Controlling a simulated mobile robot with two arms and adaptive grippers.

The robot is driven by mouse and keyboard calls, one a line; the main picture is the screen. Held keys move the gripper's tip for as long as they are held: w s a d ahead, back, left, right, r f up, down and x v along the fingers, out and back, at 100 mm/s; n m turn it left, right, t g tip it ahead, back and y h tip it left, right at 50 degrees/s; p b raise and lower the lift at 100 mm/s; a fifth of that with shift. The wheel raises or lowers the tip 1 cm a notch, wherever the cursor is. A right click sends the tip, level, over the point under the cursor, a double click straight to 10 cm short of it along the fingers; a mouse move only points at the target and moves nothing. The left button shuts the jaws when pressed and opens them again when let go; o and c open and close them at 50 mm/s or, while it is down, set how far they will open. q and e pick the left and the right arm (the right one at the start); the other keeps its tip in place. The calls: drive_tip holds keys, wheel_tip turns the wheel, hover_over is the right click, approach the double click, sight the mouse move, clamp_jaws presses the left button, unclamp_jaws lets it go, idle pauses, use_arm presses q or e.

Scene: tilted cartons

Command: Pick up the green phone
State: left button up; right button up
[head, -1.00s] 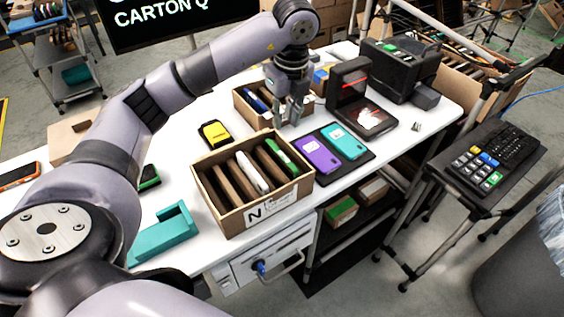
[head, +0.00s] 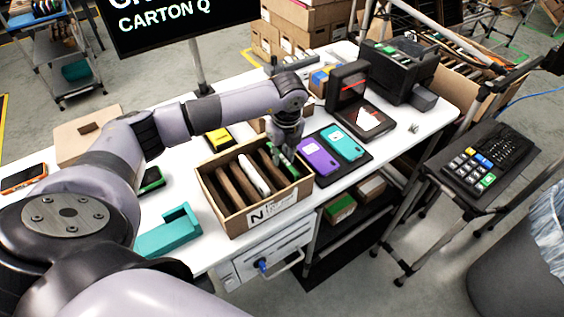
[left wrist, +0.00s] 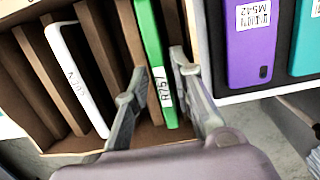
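The green phone (head: 283,160) stands on edge in a slot of the tilted carton marked N (head: 275,210), at its right end. In the left wrist view the green phone (left wrist: 152,55) carries a white label. My left gripper (head: 285,152) is down at the carton's right end. In the left wrist view its fingers (left wrist: 158,88) are open, one on each side of the green phone, with a visible gap on the left side. The gripper hides part of the phone in the head view. My right gripper is not in view.
A white phone (left wrist: 78,78) stands in another slot, between brown dividers. A purple phone (head: 318,157) and a teal phone (head: 343,141) lie on a dark pad to the right. A teal holder (head: 170,232) and a yellow device (head: 218,138) are on the table.

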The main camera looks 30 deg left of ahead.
use_arm(q)
clamp_jaws()
drive_tip(key=shift+r, duration=0.2)
idle(0.4)
